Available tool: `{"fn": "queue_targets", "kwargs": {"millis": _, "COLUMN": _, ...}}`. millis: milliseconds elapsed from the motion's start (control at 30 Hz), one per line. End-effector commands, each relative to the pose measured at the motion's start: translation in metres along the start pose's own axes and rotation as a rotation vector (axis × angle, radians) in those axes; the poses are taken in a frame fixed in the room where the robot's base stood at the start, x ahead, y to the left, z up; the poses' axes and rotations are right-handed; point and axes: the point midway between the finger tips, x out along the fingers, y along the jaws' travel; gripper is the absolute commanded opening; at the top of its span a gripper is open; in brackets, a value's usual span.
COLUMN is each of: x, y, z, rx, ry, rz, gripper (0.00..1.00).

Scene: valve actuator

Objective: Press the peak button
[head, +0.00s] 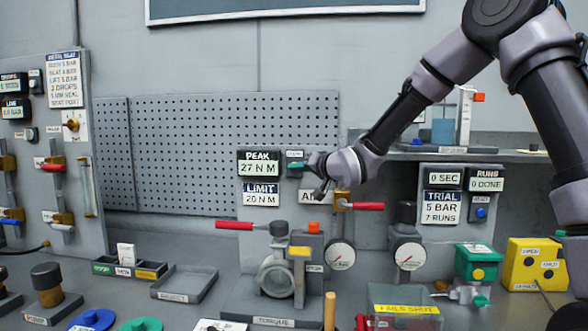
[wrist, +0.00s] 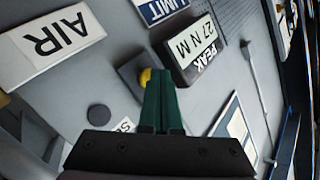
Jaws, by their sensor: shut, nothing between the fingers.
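The PEAK display (head: 259,163) reads 27 N M on the grey panel. It shows upside down in the wrist view (wrist: 194,48). Just beside it is a small dark box with a yellow button (wrist: 145,77), partly hidden behind my fingertips. My gripper (head: 297,166) is in front of this box, with its green fingers pointing at the panel. In the wrist view the fingers (wrist: 163,78) are shut together and empty, with their tips right by the yellow button. I cannot tell whether they touch it.
The LIMIT display (head: 261,194) reads 20 N M below PEAK. The AIR sign (wrist: 50,45) and a red-handled valve (head: 362,206) are close to my gripper. The torque fixture (head: 275,275) and two gauges stand below. A pegboard (head: 200,150) is behind, left.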

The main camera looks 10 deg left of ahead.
Motion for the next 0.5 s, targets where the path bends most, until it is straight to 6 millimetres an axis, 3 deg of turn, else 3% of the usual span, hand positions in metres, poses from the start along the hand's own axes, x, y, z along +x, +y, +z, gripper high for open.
{"fn": "queue_targets", "kwargs": {"millis": 500, "x": 0.0038, "y": 0.0028, "z": -0.0038, "rx": 0.000, "ry": 0.002, "rz": 0.000, "gripper": 0.00}}
